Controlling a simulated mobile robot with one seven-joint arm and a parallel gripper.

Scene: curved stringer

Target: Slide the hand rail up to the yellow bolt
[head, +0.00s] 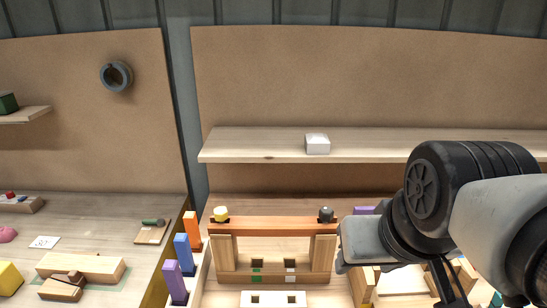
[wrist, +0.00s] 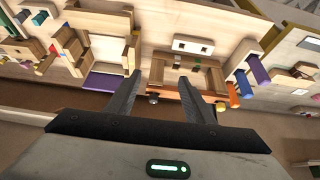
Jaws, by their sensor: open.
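An orange-brown bar, which looks like the hand rail (head: 272,226), lies level across a wooden frame on the bench. The yellow bolt (head: 221,214) stands at its left end and a dark bolt (head: 326,214) at its right end. My gripper (head: 344,250) is just right of the frame in the head view; my arm hides part of the bench there. In the wrist view, my gripper (wrist: 160,80) is open and empty, its two fingers apart. The rail (wrist: 190,94) shows partly behind the right finger. I cannot tell any contact.
Orange (head: 192,229), blue (head: 181,255) and purple (head: 174,282) blocks stand left of the frame. A white block with two square holes (head: 272,299) lies in front. A shelf (head: 260,153) with a white box (head: 317,144) runs above. Another wooden assembly (wrist: 85,48) is beside the frame.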

